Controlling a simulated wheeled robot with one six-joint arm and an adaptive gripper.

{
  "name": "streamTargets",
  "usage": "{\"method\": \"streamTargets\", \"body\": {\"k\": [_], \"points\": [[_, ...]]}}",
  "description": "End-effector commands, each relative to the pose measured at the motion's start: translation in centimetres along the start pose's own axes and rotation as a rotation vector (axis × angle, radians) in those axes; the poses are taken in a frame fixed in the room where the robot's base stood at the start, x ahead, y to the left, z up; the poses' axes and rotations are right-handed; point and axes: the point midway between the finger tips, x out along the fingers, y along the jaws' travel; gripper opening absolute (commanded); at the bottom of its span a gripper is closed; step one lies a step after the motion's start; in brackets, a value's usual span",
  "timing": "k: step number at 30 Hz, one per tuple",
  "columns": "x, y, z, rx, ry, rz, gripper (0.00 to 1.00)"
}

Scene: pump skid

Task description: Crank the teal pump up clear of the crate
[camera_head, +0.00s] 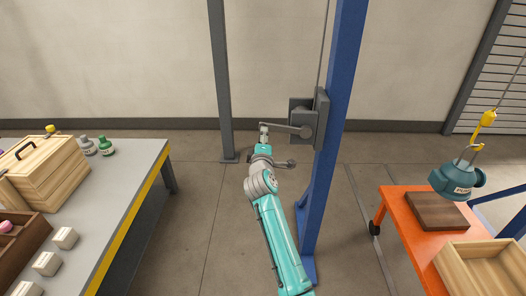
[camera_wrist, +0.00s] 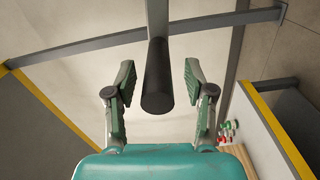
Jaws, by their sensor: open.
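The teal pump (camera_head: 457,180) hangs from a yellow hook (camera_head: 484,124) at the right of the head view. It overlaps a brown wooden block (camera_head: 425,212) on the orange cart; I cannot tell whether they touch. An open pale wooden crate (camera_head: 484,270) is in front of it. The grey winch (camera_head: 300,112) is on the blue post, with its crank arm (camera_head: 285,128) pointing left. My gripper (camera_head: 264,138) is at the crank's outer end. In the wrist view, the dark crank handle (camera_wrist: 157,78) lies between the open fingers of my gripper (camera_wrist: 158,72), with gaps on both sides.
The blue post (camera_head: 340,110) stands right beside my arm, and a grey post (camera_head: 220,80) stands to the left. A grey workbench (camera_head: 120,185) with boxes and bottles is at the left. The orange cart (camera_head: 395,205) is at the right. Floor between is clear.

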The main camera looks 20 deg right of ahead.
Motion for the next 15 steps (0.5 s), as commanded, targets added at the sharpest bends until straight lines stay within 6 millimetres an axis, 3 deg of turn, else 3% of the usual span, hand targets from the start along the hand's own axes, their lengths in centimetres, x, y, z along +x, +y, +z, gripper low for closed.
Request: {"method": "streamTargets", "body": {"k": [9, 15], "points": [[-6.4, -0.1, 0.1, 0.001, 0.001, 0.0, 0.54], [-8.9, 0.0, 0.1, 0.001, 0.0, 0.001, 0.54]]}}
